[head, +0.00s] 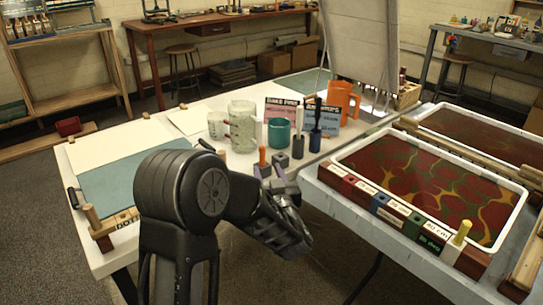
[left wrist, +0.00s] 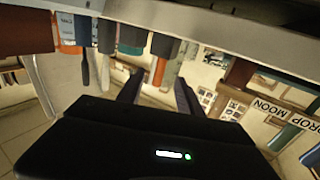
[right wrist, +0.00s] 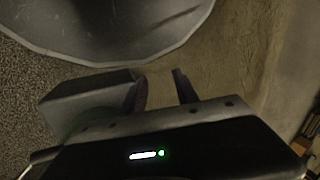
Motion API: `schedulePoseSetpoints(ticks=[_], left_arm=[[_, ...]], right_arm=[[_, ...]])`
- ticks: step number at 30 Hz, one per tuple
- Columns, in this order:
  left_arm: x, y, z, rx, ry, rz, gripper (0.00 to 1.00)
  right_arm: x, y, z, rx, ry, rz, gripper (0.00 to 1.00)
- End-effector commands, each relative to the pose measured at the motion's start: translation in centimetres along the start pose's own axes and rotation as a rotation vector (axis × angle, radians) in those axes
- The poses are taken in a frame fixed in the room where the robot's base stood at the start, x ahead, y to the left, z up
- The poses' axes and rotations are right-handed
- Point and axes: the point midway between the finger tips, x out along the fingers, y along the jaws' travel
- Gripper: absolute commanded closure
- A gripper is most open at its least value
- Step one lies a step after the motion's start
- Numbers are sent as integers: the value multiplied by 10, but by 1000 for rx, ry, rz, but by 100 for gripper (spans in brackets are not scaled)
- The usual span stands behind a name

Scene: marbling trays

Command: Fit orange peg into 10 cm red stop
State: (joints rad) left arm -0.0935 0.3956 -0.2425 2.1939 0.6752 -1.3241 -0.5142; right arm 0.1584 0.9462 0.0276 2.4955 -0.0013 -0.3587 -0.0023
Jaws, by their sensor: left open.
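The orange peg (head: 262,156) stands upright near the front edge of the white table, beside a small grey block. My left gripper (head: 276,174) is open close to the peg, partly hidden behind its own wrist. In the left wrist view the orange peg (left wrist: 160,71) shows beyond and between the two open fingers (left wrist: 158,92), not gripped. The red stop (head: 347,184) is in the row of coloured, labelled blocks along the front of the right-hand marbling tray; its label is too small to read. My right gripper (right wrist: 160,90) is open and empty over the floor.
A yellow peg (head: 463,230) stands at the right end of the block row. A teal cup (head: 279,132), glass jugs (head: 243,125), dark-handled brushes and an orange jug (head: 342,100) stand behind the orange peg.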

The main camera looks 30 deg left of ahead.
Motion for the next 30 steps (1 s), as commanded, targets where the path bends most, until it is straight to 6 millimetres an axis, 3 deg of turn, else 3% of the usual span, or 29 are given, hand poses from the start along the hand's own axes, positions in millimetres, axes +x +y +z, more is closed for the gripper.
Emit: schedulePoseSetpoints(ticks=[9,17,26,30], left_arm=[[1,1,1,4,-3,3,57],[24,1,2,4,-3,4,57],[26,1,1,3,-3,5,57],[36,0,2,4,-4,4,57]], right_arm=[[0,0,0,0,0,0,64],[2,1,0,0,0,0,64],[2,1,0,0,0,0,64],[3,1,0,1,0,0,64]])
